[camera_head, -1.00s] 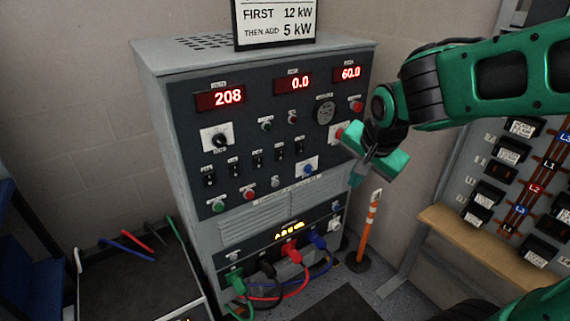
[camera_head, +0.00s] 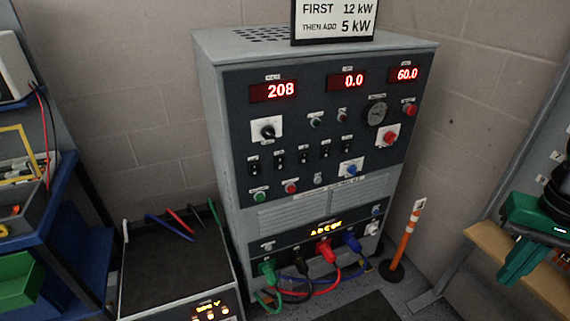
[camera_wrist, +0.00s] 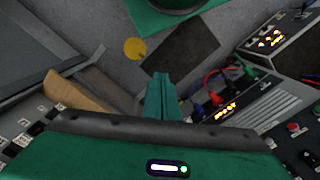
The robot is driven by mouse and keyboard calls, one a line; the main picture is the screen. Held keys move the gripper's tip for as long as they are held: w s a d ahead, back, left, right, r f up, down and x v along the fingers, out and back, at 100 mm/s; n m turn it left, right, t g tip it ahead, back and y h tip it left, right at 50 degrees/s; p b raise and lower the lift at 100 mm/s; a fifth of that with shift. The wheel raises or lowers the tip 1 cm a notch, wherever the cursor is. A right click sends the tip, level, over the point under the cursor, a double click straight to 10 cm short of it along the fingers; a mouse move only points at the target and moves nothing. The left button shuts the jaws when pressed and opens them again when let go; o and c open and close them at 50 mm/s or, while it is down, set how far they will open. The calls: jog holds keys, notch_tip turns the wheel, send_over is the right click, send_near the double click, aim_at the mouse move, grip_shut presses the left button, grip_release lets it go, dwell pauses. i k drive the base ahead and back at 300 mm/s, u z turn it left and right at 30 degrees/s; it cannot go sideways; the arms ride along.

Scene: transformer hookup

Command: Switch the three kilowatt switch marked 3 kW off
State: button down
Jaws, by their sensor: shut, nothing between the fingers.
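The grey load cabinet (camera_head: 225,150) stands in the middle of the head view. Its dark front carries a row of small black toggle switches, among them the leftmost one (camera_head: 254,166), a middle one (camera_head: 303,154) and the rightmost one (camera_head: 346,144). Their labels are too small to read, so I cannot tell which is marked 3 kW or how it is set. My gripper (camera_wrist: 160,80) is shut and empty in the wrist view, pointing toward the floor area. In the head view my green arm end shows at the right edge, well apart from the cabinet.
Displays read 208, 0.0 and 60.0. A sign (camera_head: 335,20) on top reads first 12 kW, then add 5 kW. Coloured cables plug in low on the front. An orange post (camera_head: 407,238) stands right of it, a wooden ledge (camera_head: 525,272) farther right, a blue cart (camera_head: 60,205) left.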

aim_at(280, 160)
jog(key=u, duration=0.65)
jog(key=k, duration=0.65)
jog(key=z, duration=0.5)
jog(key=i, duration=1)
